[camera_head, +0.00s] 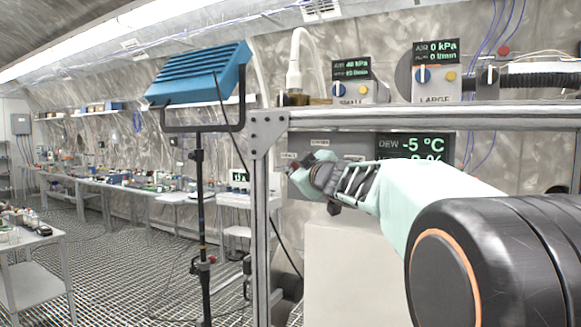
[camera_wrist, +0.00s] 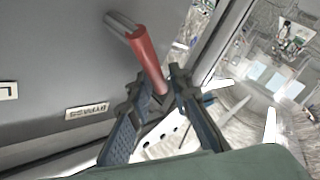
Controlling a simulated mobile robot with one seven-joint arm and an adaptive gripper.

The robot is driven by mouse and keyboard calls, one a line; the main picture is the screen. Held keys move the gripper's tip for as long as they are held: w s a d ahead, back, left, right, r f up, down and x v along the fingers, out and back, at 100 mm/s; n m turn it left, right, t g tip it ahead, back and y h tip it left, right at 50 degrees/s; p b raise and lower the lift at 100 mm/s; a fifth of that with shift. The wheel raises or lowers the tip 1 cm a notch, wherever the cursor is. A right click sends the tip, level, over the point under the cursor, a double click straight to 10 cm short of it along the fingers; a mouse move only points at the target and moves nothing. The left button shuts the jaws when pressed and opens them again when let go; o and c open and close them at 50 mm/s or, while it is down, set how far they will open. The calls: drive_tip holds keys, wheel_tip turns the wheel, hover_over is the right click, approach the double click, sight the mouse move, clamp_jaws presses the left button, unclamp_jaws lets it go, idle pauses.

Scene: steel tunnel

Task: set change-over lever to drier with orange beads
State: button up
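The change-over lever (camera_wrist: 146,58) has a red handle and a grey metal hub on a grey panel (camera_wrist: 60,50). In the wrist view its red end reaches down between my fingertips. A plate reading BYPASS (camera_wrist: 87,110) is left of the lever, upside down. Another plate (camera_wrist: 8,92) is cut off at the left edge. In the head view my gripper (camera_head: 295,170) is at the panel's left part and hides the lever. No orange beads can be made out.
A steel frame post (camera_head: 261,200) stands left of the panel, under a horizontal rail (camera_head: 430,116). A dew display (camera_head: 415,147) reads -5 °C. A blue lamp (camera_head: 200,75) on a black stand is farther left. Mesh floor lies open beyond.

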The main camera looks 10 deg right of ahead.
drive_tip(key=shift+w, duration=0.25)
clamp_jaws()
idle(0.3)
